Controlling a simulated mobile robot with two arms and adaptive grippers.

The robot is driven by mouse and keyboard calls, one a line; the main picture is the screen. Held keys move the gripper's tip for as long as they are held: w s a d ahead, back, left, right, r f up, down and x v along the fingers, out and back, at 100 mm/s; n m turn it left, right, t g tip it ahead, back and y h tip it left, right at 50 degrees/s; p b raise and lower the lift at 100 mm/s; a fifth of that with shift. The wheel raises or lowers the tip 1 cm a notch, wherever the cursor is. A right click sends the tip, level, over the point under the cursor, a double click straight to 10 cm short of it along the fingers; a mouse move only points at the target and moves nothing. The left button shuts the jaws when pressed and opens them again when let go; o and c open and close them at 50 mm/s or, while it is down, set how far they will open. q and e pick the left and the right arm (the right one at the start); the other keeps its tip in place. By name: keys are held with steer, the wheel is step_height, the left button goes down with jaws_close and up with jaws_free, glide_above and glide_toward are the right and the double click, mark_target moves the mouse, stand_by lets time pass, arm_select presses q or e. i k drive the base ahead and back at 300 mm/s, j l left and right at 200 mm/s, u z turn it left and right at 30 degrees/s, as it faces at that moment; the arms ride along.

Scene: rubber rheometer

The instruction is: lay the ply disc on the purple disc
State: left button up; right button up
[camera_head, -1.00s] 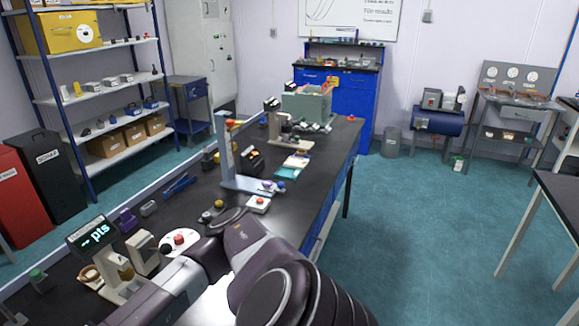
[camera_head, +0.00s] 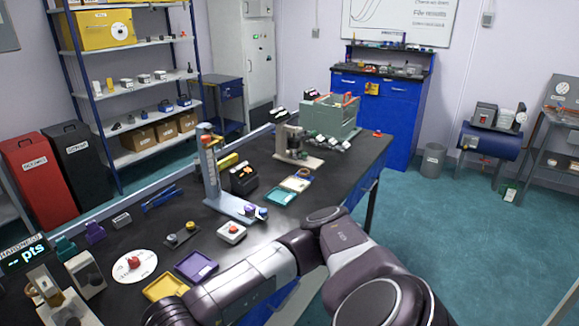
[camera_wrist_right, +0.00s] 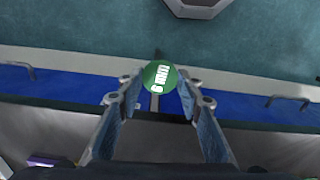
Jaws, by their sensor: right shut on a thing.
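My right gripper (camera_wrist_right: 160,88) shows in the right wrist view, shut on a round green disc (camera_wrist_right: 160,76) with white lettering, held at the fingertips. I take this to be the ply disc, though the lettering is not clearly readable. It hangs over the bench's front side. In the head view my right arm reaches across the bench's front edge, and its gripper is not visible. My left gripper is not in view.
A purple tray (camera_head: 196,266) and a yellow tray (camera_head: 165,286) lie near the bench front. A white round plate with a red knob (camera_head: 134,264) and a white box with a red button (camera_head: 231,232) stand close by. Blue drawers (camera_wrist_right: 240,105) run below the bench edge.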

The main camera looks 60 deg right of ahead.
mark_target(248, 207)
steer(key=i+l+z, duration=0.1)
steer(key=l, duration=0.3)
steer(key=i+l, duration=0.2)
steer(key=l, duration=0.2)
steer(key=i+l+z, duration=0.15)
steer(key=l, duration=0.3)
steer(key=i+l, duration=0.15)
steer(key=l, duration=0.2)
steer(key=z, duration=0.05)
